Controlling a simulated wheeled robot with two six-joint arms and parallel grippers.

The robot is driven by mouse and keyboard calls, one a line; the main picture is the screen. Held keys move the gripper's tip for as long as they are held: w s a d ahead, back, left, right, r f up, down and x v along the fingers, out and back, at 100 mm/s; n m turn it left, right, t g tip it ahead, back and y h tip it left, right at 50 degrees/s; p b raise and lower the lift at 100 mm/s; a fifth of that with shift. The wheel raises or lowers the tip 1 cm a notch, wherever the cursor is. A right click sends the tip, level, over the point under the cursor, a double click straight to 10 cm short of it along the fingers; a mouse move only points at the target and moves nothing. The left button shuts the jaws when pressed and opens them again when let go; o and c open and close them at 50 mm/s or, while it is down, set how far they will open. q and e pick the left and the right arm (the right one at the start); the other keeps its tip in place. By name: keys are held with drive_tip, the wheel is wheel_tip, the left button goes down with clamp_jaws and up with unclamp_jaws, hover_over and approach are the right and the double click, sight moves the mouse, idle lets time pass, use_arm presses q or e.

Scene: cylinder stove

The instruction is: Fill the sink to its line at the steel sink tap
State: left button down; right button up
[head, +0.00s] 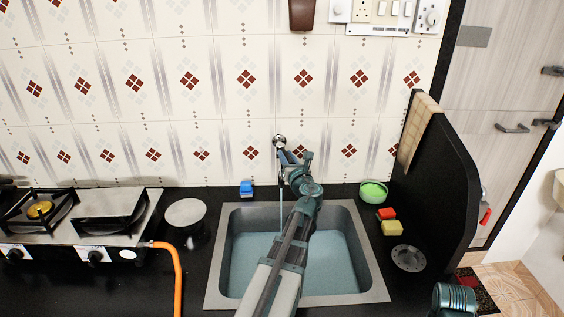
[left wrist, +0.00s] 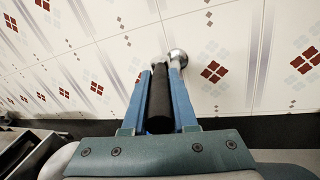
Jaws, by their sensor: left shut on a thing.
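The steel sink (head: 213,260) is set in the black counter and holds pale blue water with its surface below the rim. The steel tap (head: 279,140) is at the tiled wall behind it, and its round metal end also shows in the left wrist view (left wrist: 177,58). A thin bluish stream (head: 281,205) falls below the tap into the sink. My left gripper (head: 290,156) reaches across the sink and is shut on the tap, with a dark bar (left wrist: 160,98) between its blue fingers. My arm hides much of the sink; I cannot make out a fill line.
A gas stove (head: 130,232) with an orange hose (head: 177,275) stands left. A green bowl (head: 373,192), red and yellow sponges (head: 391,228) and dark partition (head: 440,165) are right.

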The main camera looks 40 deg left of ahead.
use_arm(q)
drive_tip(key=shift+s+a+m+t+h, duration=0.3)
drive_tip(key=shift+s+m+t+h, duration=0.05)
drive_tip(key=shift+m+t+h, duration=0.4)
drive_tip(key=shift+s+a+m+t+h, duration=0.35)
drive_tip(key=shift+m+t+h, duration=0.3)
drive_tip(key=shift+t+h, duration=0.15)
drive_tip(key=c, duration=0.7)
unclamp_jaws()
